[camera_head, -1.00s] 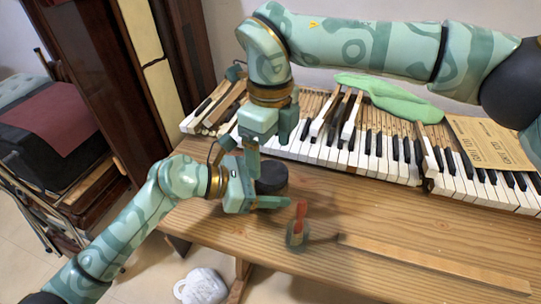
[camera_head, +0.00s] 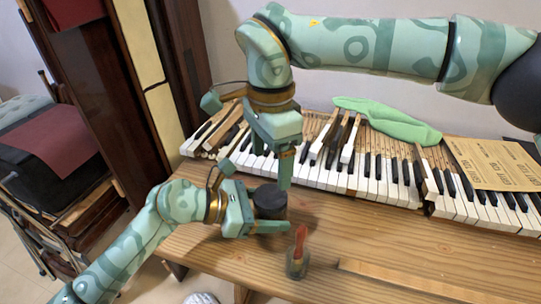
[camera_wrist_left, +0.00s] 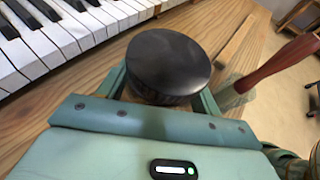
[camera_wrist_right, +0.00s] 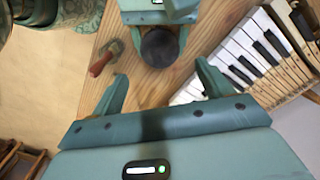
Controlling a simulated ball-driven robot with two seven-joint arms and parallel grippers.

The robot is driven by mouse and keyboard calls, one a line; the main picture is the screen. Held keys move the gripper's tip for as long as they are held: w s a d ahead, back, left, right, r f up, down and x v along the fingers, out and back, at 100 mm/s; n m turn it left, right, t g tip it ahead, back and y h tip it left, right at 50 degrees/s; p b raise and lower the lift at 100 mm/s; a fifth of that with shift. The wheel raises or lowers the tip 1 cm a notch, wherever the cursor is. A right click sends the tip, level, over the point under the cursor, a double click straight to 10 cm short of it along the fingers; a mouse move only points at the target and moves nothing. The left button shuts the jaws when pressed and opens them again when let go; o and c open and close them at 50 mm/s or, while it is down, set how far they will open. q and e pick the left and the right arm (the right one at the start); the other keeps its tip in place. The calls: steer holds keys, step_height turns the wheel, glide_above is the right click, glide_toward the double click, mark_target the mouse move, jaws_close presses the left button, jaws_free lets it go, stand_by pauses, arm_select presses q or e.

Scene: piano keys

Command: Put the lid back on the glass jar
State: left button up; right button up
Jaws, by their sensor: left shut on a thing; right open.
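The round black lid (camera_head: 270,196) sits level on top of the glass jar (camera_head: 271,214), whose body is mostly hidden by the lid and my finger. My left gripper (camera_head: 276,222) is shut on the jar from the left, just above the bench. In the left wrist view the lid (camera_wrist_left: 168,62) lies between its fingers and covers the jar. My right gripper (camera_head: 285,165) is open and points down, close above the lid. In the right wrist view the lid (camera_wrist_right: 158,47) is just beyond its spread, empty fingers (camera_wrist_right: 163,82).
The wooden bench (camera_head: 430,245) is largely clear at the right.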

mark_target(270, 196)
steer(key=shift+f, duration=4.05)
steer(key=c, duration=1)
steer(key=m, duration=0.9)
steer(key=shift+m, duration=0.4)
